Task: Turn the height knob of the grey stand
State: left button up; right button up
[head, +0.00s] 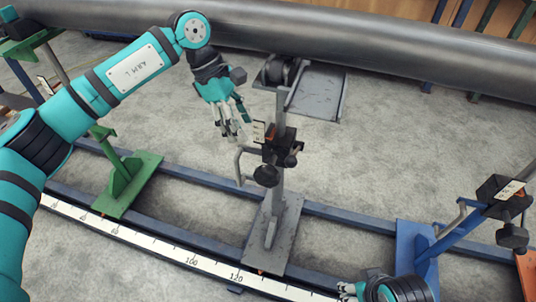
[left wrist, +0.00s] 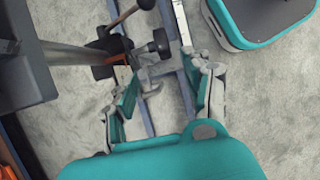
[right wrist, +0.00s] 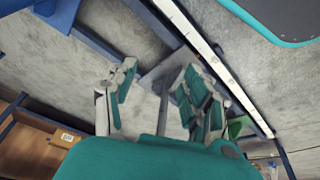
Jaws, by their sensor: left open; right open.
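The grey stand (head: 273,235) stands upright mid-view in the head view, on blue rails. A black round knob (head: 266,175) sits on the dark clamp block (head: 279,150) of its post; a round black knob also shows in the left wrist view (left wrist: 158,43). My left gripper (head: 236,128) is open and empty, up and left of the knob and apart from it. In the left wrist view its spread fingers (left wrist: 170,95) are below the knob. My right gripper (head: 346,291) is low in the head view, right of the stand's base; its fingers (right wrist: 156,82) are open and empty.
A large grey pipe (head: 350,38) runs across the top above the stand. A green stand (head: 127,185) is at left and a blue stand (head: 428,245) at right. A white ruler strip (head: 165,247) runs along the front rail. A bent handle (head: 240,163) sticks out left of the post.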

aim_at(264, 168)
pick_arm(q)
jog(key=x, duration=0.5)
jog(key=b+x, duration=0.1)
jog(key=x, duration=0.5)
jog(key=b+x, duration=0.1)
jog(key=x, duration=0.5)
jog(key=shift+s, duration=0.3)
pick_arm(e)
jog(key=shift+s+f, duration=0.4)
jog(key=shift+f, duration=0.1)
pick_arm(q)
grip_shut()
